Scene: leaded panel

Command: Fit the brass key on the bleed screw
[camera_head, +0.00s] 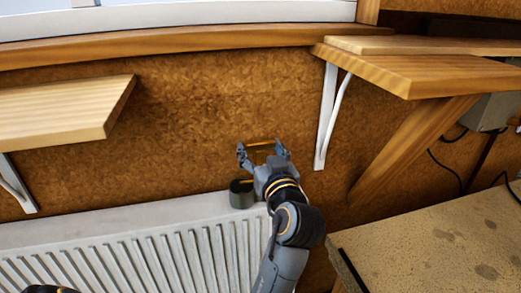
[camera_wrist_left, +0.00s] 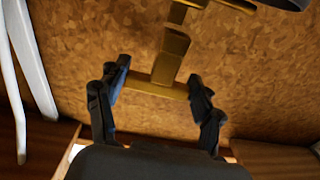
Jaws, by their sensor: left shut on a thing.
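My left gripper (camera_head: 263,151) is above the right end of the radiator, in front of the brown cork-like wall. It is shut on the brass key (camera_wrist_left: 168,66). In the left wrist view the fingertips (camera_wrist_left: 155,88) press on the two ends of the key's crossbar, and its stem points away from the gripper to the top of the picture. In the head view the key shows only as a thin yellowish bar between the fingers. I cannot make out the bleed screw in either view. My right gripper is not in view.
A white radiator (camera_head: 150,232) runs along the wall at lower left. A dark cylindrical pot (camera_head: 242,194) stands at its right end, close to my left gripper. Wooden shelves (camera_head: 62,110) (camera_head: 425,72) stick out on both sides. A speckled worktop (camera_head: 440,245) is at lower right.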

